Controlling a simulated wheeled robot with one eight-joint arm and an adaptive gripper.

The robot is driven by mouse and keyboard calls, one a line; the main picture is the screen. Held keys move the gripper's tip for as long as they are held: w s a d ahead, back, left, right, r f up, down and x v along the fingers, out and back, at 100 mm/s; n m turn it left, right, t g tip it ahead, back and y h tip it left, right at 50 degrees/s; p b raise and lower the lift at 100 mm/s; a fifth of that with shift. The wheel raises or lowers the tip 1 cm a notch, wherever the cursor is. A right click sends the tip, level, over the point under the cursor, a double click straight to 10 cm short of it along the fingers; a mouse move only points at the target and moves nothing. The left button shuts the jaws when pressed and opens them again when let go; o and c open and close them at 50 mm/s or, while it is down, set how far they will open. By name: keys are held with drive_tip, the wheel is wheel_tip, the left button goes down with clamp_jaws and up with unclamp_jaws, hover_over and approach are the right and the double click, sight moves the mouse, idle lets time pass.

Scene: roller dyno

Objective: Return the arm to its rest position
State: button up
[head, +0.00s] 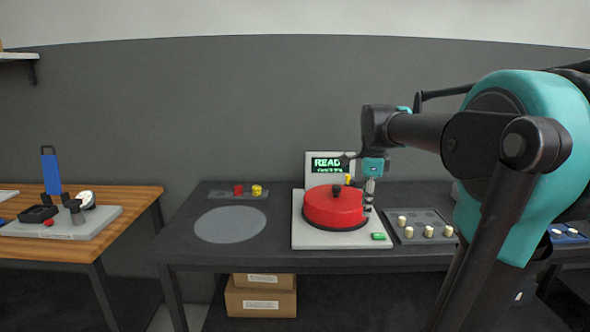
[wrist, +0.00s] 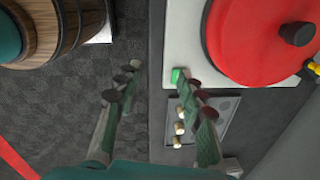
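My arm reaches in from the right of the head view, bent at its joints and stretched toward the dark table (head: 270,258). My gripper (head: 369,200) hangs pointing down near the right side of a red round lid (head: 330,208) on a white machine (head: 306,236). In the wrist view my gripper (wrist: 158,88) shows two fingers spread well apart with nothing between them. The right finger overlaps the view of the machine's front edge near a green button (wrist: 177,76). Whether a finger touches anything cannot be told.
A lit green display (head: 327,165) stands behind the lid. A tray of pale pegs (head: 408,237) lies to the right. A wooden barrel (wrist: 55,30) shows in the wrist view.

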drive_tip(key=s+a+f+n+t, duration=0.1)
drive_tip(key=s+f+n, duration=0.7)
drive_tip(key=f+n, duration=0.2)
drive_tip(key=s+f+n+t, duration=0.2)
drive_tip(key=s+f+n, duration=0.7)
drive_tip(key=f, duration=0.5)
drive_tip(key=shift+s+a+n, duration=0.25)
drive_tip(key=shift+a+n, duration=0.1)
drive_tip(key=shift+n, duration=0.15)
